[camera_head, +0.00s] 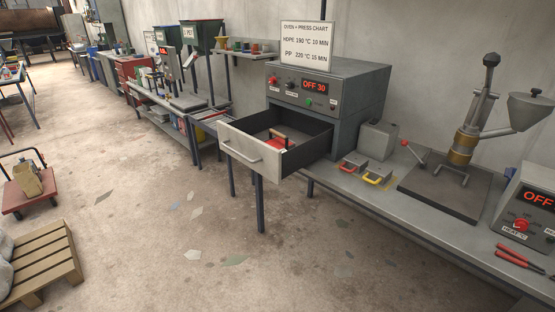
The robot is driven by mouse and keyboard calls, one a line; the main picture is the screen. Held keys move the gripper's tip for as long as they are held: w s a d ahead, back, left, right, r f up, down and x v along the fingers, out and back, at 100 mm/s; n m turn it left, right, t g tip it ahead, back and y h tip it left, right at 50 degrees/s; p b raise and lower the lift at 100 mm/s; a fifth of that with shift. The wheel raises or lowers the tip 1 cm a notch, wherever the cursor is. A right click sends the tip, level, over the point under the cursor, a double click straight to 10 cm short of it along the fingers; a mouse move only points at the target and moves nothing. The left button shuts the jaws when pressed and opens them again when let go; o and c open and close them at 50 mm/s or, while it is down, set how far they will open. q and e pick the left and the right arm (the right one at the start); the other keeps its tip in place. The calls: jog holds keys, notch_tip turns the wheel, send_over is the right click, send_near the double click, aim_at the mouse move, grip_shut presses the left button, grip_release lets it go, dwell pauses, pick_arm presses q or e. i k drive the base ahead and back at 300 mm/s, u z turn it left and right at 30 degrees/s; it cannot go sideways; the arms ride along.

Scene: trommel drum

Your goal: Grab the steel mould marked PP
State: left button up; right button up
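An open drawer (255,147) below the oven (328,93) holds a red item with a brown handle, partly hidden by the drawer front. Neither of my grippers is in view.
A lever press (462,145) stands to the right of the blocks, with red-handled pliers (520,256) and a heat controller (533,215) beyond. The open drawer juts out over the floor. A pallet (38,262) and a red trolley (28,192) are at left; the middle floor is clear.

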aim_at(281, 142)
jog(key=u, duration=0.05)
jog(key=k, duration=0.35)
jog(key=z, duration=1.1)
jog(key=i, duration=0.6)
jog(key=z, duration=0.6)
jog(key=i, duration=0.8)
jog(key=u, duration=0.7)
jog(key=i, duration=0.55)
jog(key=u, duration=0.6)
